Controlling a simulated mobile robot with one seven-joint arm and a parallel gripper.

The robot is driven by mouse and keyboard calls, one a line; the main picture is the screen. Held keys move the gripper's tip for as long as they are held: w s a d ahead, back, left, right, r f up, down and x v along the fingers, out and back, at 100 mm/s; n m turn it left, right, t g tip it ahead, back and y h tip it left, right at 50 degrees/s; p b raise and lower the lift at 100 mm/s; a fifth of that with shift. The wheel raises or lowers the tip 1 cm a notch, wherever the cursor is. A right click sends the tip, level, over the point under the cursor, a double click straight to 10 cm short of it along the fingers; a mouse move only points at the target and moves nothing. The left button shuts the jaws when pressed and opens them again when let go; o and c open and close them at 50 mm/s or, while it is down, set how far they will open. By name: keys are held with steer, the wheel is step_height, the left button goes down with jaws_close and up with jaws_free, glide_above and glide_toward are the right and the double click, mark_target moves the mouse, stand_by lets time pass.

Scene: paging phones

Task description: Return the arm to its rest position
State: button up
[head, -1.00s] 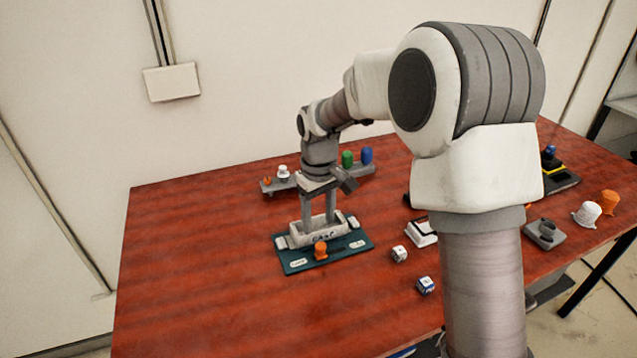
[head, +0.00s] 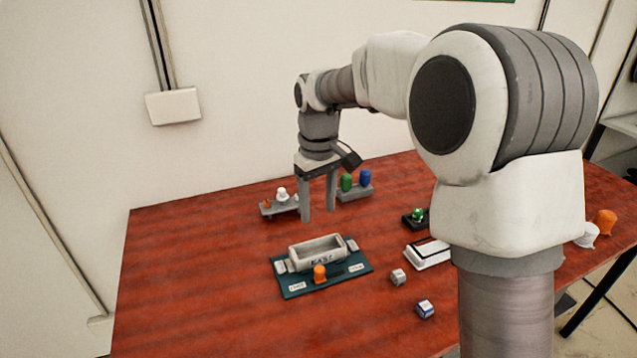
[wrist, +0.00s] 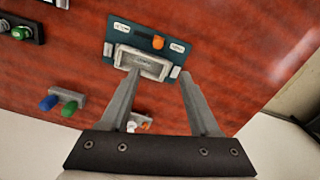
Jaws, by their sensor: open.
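My gripper (head: 318,212) is open and empty, its fingers pointing down above the back part of the red-brown table (head: 190,290). It also shows in the wrist view (wrist: 157,85), its two fingers spread apart. In front of and below it, a grey open tray (head: 318,246) with lettering on its front stands on a dark green board (head: 348,274). An orange peg (head: 320,273) stands on the board before the tray. The tray looks empty in the wrist view (wrist: 146,62).
Two small cubes (head: 398,277) (head: 425,309), a white box (head: 428,253) and a black green-button unit (head: 416,216) are right. The table's left is clear.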

steer(key=s+d+r+m+t, duration=0.1)
steer(key=s+d+r+m, duration=0.1)
steer(key=s+d+r, duration=0.35)
steer(key=s+d+r+m+t, duration=0.1)
steer(key=s+d, duration=0.3)
steer(key=s, duration=0.6)
steer(key=s+d+m+t, duration=0.3)
steer(key=s+d+m, duration=0.1)
steer(key=s, duration=0.5)
steer(key=shift+s+d+r+m+t+p, duration=0.3)
steer(key=shift+s+d+r, duration=0.05)
steer(key=shift+d, duration=0.45)
